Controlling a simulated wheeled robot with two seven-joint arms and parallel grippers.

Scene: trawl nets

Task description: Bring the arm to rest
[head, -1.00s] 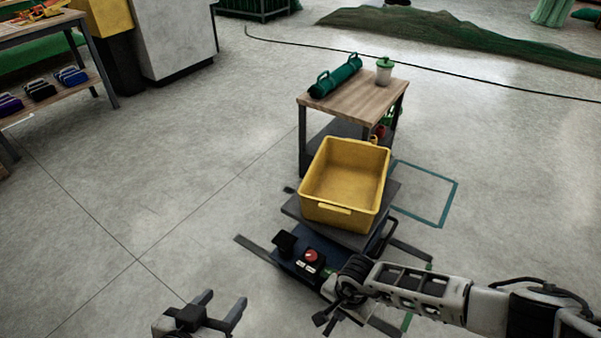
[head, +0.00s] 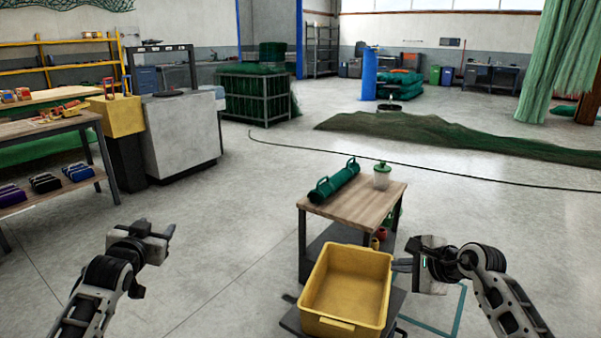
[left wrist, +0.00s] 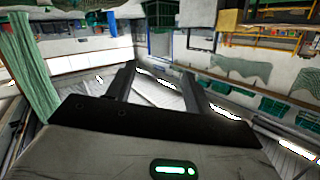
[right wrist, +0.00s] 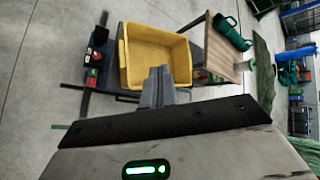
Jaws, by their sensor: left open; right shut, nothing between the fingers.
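My left gripper (head: 156,262) is raised over the open floor at the left of the head view. In the left wrist view its two fingers (left wrist: 158,90) stand apart with nothing between them. My right gripper (head: 402,266) is at the right of the yellow bin in the head view. In the right wrist view its fingers (right wrist: 158,86) are together and hold nothing. The yellow bin (head: 346,325) is empty and sits on a dark platform. It also shows in the right wrist view (right wrist: 128,88), just beyond the fingers.
A grey cabinet (head: 181,135) and a workbench (head: 45,128) stand at the left. A green net heap (head: 450,135) lies farther back. The floor at left centre is clear.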

